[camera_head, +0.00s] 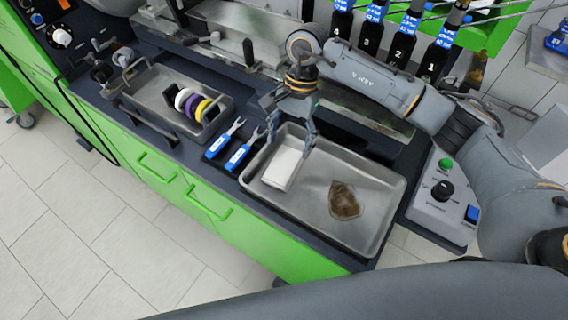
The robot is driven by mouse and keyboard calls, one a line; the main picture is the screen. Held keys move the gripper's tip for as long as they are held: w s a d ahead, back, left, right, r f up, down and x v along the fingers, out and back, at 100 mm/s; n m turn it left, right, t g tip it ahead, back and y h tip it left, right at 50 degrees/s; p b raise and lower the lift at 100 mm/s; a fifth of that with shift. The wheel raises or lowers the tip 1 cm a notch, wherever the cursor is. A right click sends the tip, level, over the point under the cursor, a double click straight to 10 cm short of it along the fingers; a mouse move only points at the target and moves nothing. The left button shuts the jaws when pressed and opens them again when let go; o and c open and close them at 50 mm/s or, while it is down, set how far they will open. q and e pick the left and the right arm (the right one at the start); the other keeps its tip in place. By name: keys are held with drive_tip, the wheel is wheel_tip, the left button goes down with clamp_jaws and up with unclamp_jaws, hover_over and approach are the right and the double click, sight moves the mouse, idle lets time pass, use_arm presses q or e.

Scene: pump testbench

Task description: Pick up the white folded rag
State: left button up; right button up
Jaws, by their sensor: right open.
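The white folded rag (281,168) lies flat at the left end of a grey metal tray (375,232) on the bench. My right gripper (289,143) hangs over the rag's far end, with its fingers spread apart, one on each side of the rag. The gap between the fingers looks empty. I cannot tell whether the fingertips touch the rag or the tray. My left gripper is not in view.
A crumpled brown rag (344,200) lies in the same tray. Blue-handled wrenches (238,155) lie left of it, beside a smaller tray (152,88) with coloured rings. Black bottles (403,47) stand behind my right arm. A control box (440,200) is at the right.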

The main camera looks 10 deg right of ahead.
sight(283, 165)
drive_tip(key=shift+s+a+f, duration=0.15)
drive_tip(key=shift+s+f, duration=0.05)
drive_tip(key=shift+f, duration=0.3)
drive_tip(key=p+x, duration=0.2)
drive_tip(key=x, duration=0.2)
drive_tip(key=shift+w+a+f, duration=0.1)
drive_tip(key=shift+f, duration=0.45)
drive_tip(key=c, duration=0.9)
drive_tip(key=shift+r+b, duration=0.35)
drive_tip(key=shift+r, duration=0.25)
drive_tip(key=s+d+r+b, duration=0.5)
drive_tip(key=s+d+r, duration=0.4)
drive_tip(key=d+r, duration=0.1)
drive_tip(key=shift+d+r, duration=0.4)
drive_tip(key=shift+r, duration=0.5)
